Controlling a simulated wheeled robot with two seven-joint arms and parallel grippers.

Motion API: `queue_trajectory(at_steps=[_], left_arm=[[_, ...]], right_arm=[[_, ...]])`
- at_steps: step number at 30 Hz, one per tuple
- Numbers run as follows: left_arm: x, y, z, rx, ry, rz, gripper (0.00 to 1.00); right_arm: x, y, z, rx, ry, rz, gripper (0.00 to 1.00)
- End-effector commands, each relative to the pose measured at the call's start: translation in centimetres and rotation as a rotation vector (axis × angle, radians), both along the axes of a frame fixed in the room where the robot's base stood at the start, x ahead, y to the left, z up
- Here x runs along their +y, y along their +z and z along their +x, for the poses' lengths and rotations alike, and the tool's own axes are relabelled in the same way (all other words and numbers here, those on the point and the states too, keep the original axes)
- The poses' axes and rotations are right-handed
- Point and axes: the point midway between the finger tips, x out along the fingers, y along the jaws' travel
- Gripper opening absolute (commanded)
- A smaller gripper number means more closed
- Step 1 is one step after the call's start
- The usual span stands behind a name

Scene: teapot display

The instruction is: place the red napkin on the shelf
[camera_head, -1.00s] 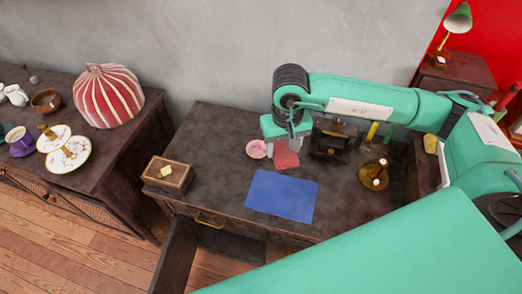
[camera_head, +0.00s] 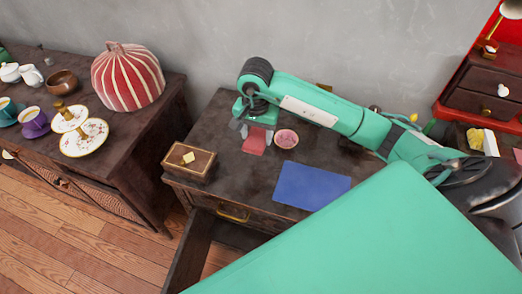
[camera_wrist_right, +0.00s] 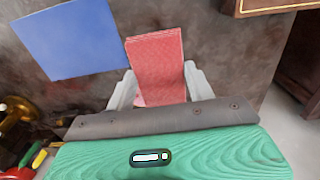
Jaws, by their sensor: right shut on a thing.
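The red napkin (camera_head: 255,142) is a small folded red cloth, held over the dark desk (camera_head: 225,115), left of the pink bowl. My right gripper (camera_head: 257,127) is shut on one end of it; the other end sticks out toward the front. In the right wrist view the napkin (camera_wrist_right: 155,60) stands out between the two pale fingers of my right gripper (camera_wrist_right: 158,82). Its gripped end is partly hidden. I cannot tell which piece of furniture is the shelf. My left gripper is not in view.
A pink bowl (camera_head: 287,139), a blue mat (camera_head: 312,185) and a wooden box (camera_head: 189,164) are on the desk. A drawer (camera_head: 205,238) stands open below. The left cabinet (camera_head: 140,125) holds a striped cosy (camera_head: 127,78), plates and cups. Red furniture (camera_head: 446,92) stands at right.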

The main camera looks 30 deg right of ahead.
Motion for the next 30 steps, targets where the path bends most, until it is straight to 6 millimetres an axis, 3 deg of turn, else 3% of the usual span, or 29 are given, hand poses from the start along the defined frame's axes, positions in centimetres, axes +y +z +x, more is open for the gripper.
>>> queue_trajectory(at_steps=[3, 9, 17, 24, 30], left_arm=[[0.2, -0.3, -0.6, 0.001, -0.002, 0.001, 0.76], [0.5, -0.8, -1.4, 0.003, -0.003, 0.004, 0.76], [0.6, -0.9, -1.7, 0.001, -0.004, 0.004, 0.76], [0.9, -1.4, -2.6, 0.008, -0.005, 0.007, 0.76], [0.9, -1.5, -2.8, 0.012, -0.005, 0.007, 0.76]], right_arm=[[0.1, -3.3, -0.2, 0.006, 0.000, 0.001, 0.31], [0.1, -7.1, -0.1, 0.003, 0.001, 0.000, 0.31], [0.0, -9.1, -0.1, 0.002, 0.001, -0.001, 0.31], [0.1, -12.3, -0.1, 0.001, 0.002, 0.001, 0.31], [0.0, -12.3, 0.0, -0.001, 0.003, 0.000, 0.31]])
